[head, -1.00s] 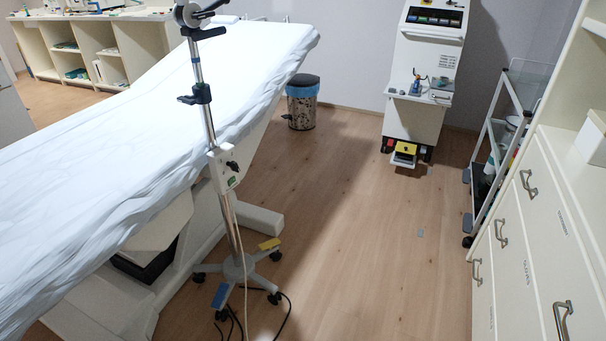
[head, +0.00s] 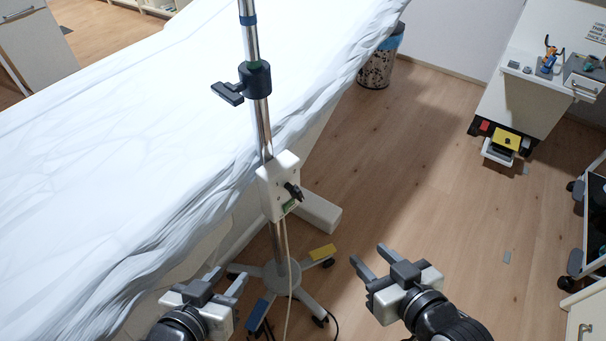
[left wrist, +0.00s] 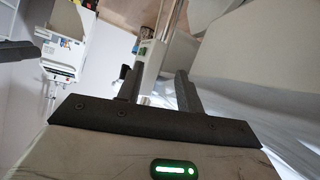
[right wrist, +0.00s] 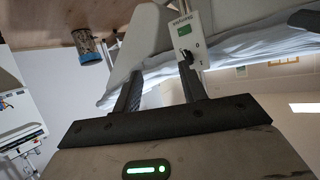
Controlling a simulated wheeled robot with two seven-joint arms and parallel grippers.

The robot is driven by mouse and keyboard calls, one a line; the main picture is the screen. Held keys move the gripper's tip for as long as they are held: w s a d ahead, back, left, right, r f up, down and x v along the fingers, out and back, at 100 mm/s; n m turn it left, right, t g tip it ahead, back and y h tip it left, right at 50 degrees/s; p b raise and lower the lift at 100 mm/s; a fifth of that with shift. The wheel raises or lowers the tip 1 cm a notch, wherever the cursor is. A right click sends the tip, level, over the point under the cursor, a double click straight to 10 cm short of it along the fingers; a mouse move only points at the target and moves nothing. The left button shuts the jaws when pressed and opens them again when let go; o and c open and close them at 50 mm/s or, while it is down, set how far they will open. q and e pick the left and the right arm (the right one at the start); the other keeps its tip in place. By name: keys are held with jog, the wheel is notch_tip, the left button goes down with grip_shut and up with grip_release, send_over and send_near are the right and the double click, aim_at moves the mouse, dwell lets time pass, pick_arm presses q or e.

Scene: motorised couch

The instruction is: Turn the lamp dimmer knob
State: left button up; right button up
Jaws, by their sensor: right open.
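The lamp dimmer is a white box (head: 278,180) on a chrome pole, with a black knob (head: 293,192) on its right-hand face. In the right wrist view the box (right wrist: 190,35) and knob (right wrist: 186,58) show ahead, just beyond the fingertips. My right gripper (head: 369,256) is open and empty, to the right of and lower than the knob in the head view. My left gripper (head: 229,275) is open and empty, to the left of and lower than the box. Neither gripper touches the dimmer. The lamp head is out of view.
The couch (head: 120,130) with a white sheet fills the left side. A black clamp (head: 255,80) sits higher on the pole. The pole's wheeled base (head: 282,278) has yellow and blue pedals, with cables nearby. A bin (head: 380,62) and white cart (head: 525,95) stand behind.

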aim_at(301, 196)
jog(key=w+a+n+y+b, duration=0.2)
jog(key=w+a+b, duration=0.2)
jog(key=w+b, duration=0.1)
jog(key=w+a+f+n+y+b, duration=0.1)
jog(key=w+a+n+y+b, duration=0.2)
jog(key=w+a+b, duration=0.1)
jog(key=w+a+n+t+y+b, duration=0.1)
jog(key=w+a+n+y+b, duration=0.1)
jog(key=w+a+b, duration=0.2)
jog(key=shift+w+a+f+n+b, duration=0.1)
jog(key=shift+w+n+b, duration=0.1)
jog(key=shift+w+b, duration=0.35)
jog(key=shift+w+a+f+n+b, duration=0.1)
jog(key=shift+w+n+b, duration=0.1)
jog(key=shift+w+b, duration=0.35)
jog(key=shift+w+a, duration=0.3)
jog(key=shift+a, duration=0.05)
pick_arm(q)
jog(key=d+f+h, duration=0.2)
jog(key=d+f, duration=0.2)
jog(key=f, duration=0.6)
jog(key=shift+w+f+m+t, duration=0.15)
jog(key=shift+w+m+t, duration=0.2)
jog(key=shift+m+t, duration=0.05)
jog(key=shift+d, duration=0.1)
jog(key=shift+f, duration=0.1)
pick_arm(e)
grip_shut()
